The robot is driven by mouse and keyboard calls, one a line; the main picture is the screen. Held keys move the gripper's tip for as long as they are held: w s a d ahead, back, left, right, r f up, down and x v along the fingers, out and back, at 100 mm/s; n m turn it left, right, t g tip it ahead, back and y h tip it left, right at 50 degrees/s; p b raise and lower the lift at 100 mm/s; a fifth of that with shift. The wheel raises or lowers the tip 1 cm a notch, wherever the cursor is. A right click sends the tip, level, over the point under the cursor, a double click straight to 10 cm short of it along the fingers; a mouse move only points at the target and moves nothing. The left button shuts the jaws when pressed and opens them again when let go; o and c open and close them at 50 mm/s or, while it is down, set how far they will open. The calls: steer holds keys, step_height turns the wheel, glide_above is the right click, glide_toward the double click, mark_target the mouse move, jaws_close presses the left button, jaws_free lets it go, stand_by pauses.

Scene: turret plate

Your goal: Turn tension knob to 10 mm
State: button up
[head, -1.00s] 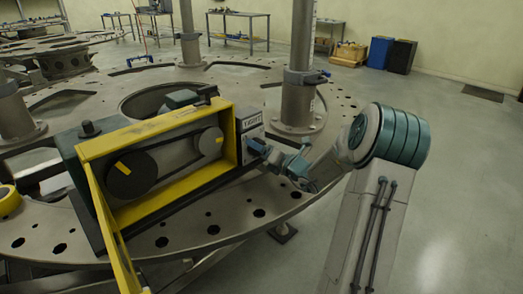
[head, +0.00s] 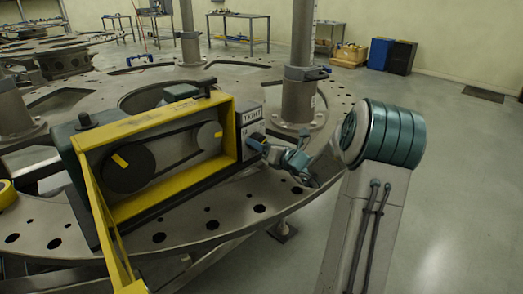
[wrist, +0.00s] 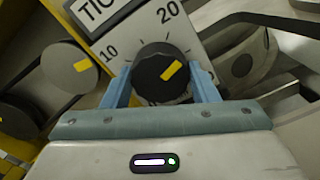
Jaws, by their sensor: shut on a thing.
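The tension knob (wrist: 160,72) is a round black knob with a yellow pointer mark. It sits on a light dial plate (wrist: 194,32) marked 10 and 20. In the wrist view the pointer aims up and right, to the right of the 20 mark. My gripper (wrist: 163,82) is shut on the knob, one blue finger on each side. In the head view my gripper (head: 262,145) is at the right end of the yellow-framed machine (head: 170,199), below its label plate (head: 252,115). The knob is hidden there by my gripper.
The machine stands on a large round metal plate (head: 215,228) with holes. A steel post (head: 300,75) rises just behind my gripper. The opened yellow cover (head: 108,232) hangs at the front left. Open floor lies to the right.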

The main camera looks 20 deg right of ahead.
steer(key=shift+f+n+b, duration=0.1)
steer(key=shift+n+b, duration=11.6)
steer(key=shift+b, duration=3.9)
steer(key=o, duration=1)
steer(key=shift+c, duration=0.2)
